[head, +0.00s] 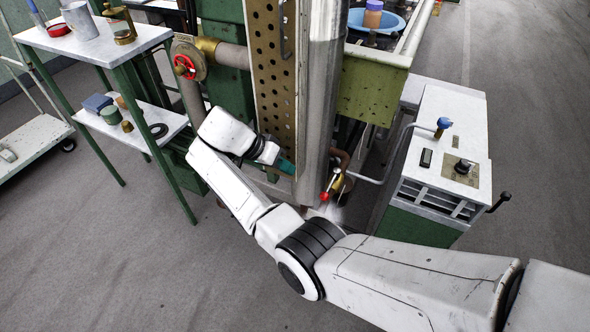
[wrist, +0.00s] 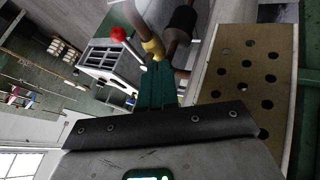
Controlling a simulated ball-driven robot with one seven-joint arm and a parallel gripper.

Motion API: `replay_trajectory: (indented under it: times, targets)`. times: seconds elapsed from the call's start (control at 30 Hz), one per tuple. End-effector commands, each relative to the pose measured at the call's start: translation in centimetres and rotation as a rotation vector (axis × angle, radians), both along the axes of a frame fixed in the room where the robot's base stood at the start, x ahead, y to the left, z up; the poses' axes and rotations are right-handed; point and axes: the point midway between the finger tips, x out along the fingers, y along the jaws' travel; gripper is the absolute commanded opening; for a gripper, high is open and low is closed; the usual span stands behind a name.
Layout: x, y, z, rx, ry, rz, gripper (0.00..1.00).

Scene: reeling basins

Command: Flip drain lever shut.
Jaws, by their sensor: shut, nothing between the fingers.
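The drain lever's red knob (head: 325,196) sits low, just right of the steel column, beside a brass valve (head: 339,184). In the wrist view the red knob (wrist: 118,33) is at the upper left and the brass valve (wrist: 153,46) is just ahead of the fingertips. My gripper (head: 289,168) has teal fingers and is left of the knob, near the foot of the perforated panel. In the wrist view my gripper (wrist: 160,67) is shut and empty, its tips close to the valve. I cannot tell whether they touch it.
The steel column (head: 319,110) and perforated panel (head: 272,60) stand close to my gripper. A white cabinet (head: 445,130) with a bent rail is to the right. A shelf rack (head: 95,40) and red handwheel (head: 185,67) are left. A whitish haze shows below the knob.

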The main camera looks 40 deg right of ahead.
Motion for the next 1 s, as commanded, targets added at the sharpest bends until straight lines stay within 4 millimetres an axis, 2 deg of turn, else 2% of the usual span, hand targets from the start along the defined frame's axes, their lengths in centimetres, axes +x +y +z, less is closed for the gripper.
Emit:
replay_trajectory:
  times: [0.4, 0.7, 1.0]
  targets:
    - [-2.9, -4.6, -6.5, 0.001, 0.003, -0.003, 0.0]
    - [-5.7, -5.7, -5.6, 0.001, -0.001, 0.0, 0.0]
    - [-6.5, -5.9, -5.5, 0.002, 0.0, 0.001, 0.0]
